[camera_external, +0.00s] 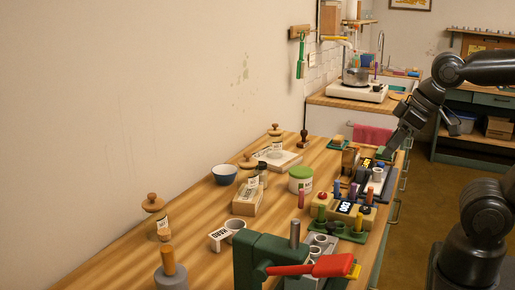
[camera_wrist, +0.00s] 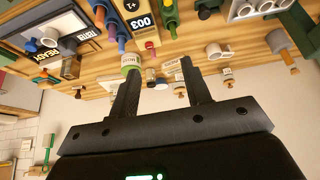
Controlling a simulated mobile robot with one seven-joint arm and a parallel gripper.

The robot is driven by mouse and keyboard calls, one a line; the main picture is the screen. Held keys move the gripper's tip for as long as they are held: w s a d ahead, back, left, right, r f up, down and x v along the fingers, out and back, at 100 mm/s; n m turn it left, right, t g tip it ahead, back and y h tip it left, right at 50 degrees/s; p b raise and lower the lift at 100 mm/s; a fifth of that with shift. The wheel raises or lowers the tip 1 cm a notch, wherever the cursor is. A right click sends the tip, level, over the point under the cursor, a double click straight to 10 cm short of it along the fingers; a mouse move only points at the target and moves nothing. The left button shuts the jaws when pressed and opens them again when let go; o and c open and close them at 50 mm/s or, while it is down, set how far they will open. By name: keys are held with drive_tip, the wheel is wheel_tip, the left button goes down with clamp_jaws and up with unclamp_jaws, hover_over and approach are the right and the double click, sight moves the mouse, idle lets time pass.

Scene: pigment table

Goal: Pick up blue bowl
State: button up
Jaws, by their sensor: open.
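The blue bowl (camera_external: 224,174) stands upright on the wooden table near the wall side, left of the green-lidded jar. It looks empty. My gripper (camera_external: 392,146) is at the far right end of the table, above the devices there, well to the right of the bowl and apart from it. In the wrist view my gripper (camera_wrist: 158,66) is open, with both fingers spread and nothing held.
The green-lidded jar (camera_external: 300,179), a wooden box (camera_external: 247,201) and a white board (camera_external: 279,160) stand around the bowl. Colored pegs and display blocks (camera_external: 344,207) line the right edge. A green press with a red handle (camera_external: 310,267) stands in front. Bare table lies left of the bowl.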

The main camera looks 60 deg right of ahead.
drive_tip(key=shift+o, duration=0.4)
drive_tip(key=o, duration=1.2)
drive_tip(key=shift+c, duration=0.2)
drive_tip(key=shift+w, duration=0.1)
